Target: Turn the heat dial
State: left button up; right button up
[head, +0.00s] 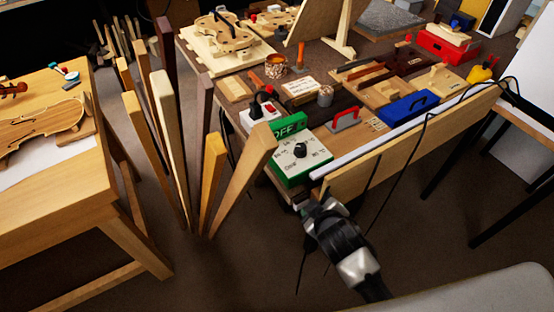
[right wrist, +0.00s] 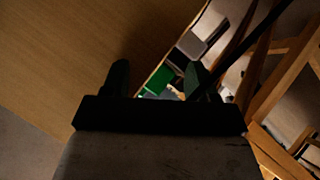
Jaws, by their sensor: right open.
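The heat dial (head: 301,150) is a small black knob on the white top face of a green box (head: 318,174) at the near corner of the bench. Markings ring the knob, and a green display (head: 287,131) behind it reads OFF. My right gripper (head: 318,203) is below and in front of the box, by the bench's front board, apart from the dial. In the right wrist view the right gripper (right wrist: 158,72) is open with nothing between its dark fingers. A green patch (right wrist: 160,80) shows beyond them, likely the box; the knob is not visible there. My left gripper is out of view.
A pale wooden board (head: 415,145) runs along the bench front close to my right gripper. Upright wood strips (head: 240,180) stand left of the box. Black cables (head: 400,150) hang over the front. A white power strip (head: 257,115) and red-handled tool (head: 345,120) lie nearby.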

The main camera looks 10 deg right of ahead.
jog(key=w+a+r+n+t, duration=0.1)
jog(key=r, duration=0.1)
jog(key=w+a+r+n+t+y, duration=0.1)
jog(key=w+r, duration=0.1)
jog(key=w+a+r+n+t, duration=0.1)
jog(key=r, duration=0.1)
jog(key=shift+w+a+r+n+y, duration=0.15)
jog(key=shift+w+a+n+y, duration=0.15)
jog(key=w+a+r+n+y, duration=0.4)
jog(key=a+r+n+y, duration=0.95)
jog(key=n, duration=0.75)
jog(key=n+g+h, duration=1.4)
jog(key=n+h, duration=0.1)
jog(key=n, duration=1.1)
send_over(301, 146)
notch_tip(301, 146, down, 4)
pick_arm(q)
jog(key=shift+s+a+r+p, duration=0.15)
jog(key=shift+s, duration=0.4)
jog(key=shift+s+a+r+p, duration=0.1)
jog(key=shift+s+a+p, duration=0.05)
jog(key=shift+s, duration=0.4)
pick_arm(e)
notch_tip(301, 146, down, 11)
jog(key=shift+r, duration=0.2)
